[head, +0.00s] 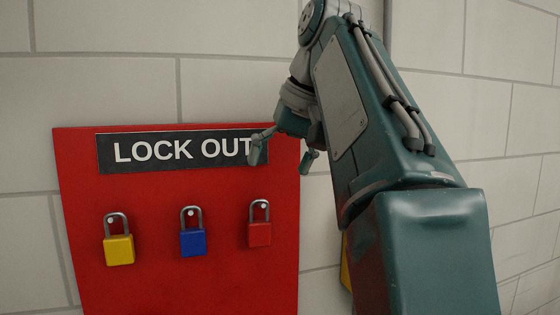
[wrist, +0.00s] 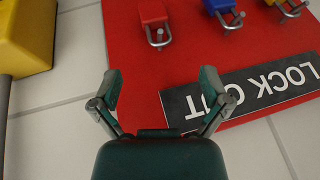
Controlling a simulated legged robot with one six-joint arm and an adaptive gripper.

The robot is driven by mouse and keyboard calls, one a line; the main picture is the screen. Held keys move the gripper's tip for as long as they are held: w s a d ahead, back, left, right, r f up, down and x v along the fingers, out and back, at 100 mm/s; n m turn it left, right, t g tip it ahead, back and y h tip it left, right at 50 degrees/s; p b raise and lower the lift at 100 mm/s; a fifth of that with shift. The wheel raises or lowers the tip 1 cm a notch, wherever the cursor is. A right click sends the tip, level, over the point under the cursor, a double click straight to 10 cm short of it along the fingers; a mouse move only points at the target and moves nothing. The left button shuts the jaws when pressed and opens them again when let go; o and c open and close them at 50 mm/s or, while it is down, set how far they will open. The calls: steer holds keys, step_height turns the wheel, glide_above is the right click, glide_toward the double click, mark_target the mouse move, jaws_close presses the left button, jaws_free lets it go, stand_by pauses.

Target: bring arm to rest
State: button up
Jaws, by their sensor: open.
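My gripper (head: 283,155) is open and empty in the head view, in front of the upper right part of the red lockout board (head: 180,285). Its two fingers are spread apart, one over the end of the LOCK OUT sign (head: 125,153). In the wrist view my gripper (wrist: 160,95) is also open, with nothing between its fingers. My arm reaches up from the lower right of the head view and bends down to the gripper. The wrist view shows the board (wrist: 135,60) and the sign (wrist: 268,90) upside down.
A yellow padlock (head: 119,250), a blue padlock (head: 193,242) and a red padlock (head: 260,234) hang in a row on the board. A yellow box-like object (wrist: 25,38) is at the wrist view's upper left. The pale block wall (head: 110,85) is bare above the board.

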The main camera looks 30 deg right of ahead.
steer(key=shift+s+r, duration=0.1)
steer(key=shift+r, duration=0.05)
steer(key=s+a+f+n, duration=0.1)
steer(key=s+a+f, duration=0.2)
steer(key=f, duration=0.9)
steer(key=s+a+f+n+h, duration=0.1)
steer(key=s+a+f, duration=0.2)
steer(key=f, duration=0.9)
steer(key=s+a+f+n, duration=0.1)
steer(key=s+a+f, duration=0.2)
steer(key=f, duration=0.9)
steer(key=a, duration=0.3)
steer(key=shift+s+f+n+t, duration=0.15)
steer(key=shift+n+t, duration=0.15)
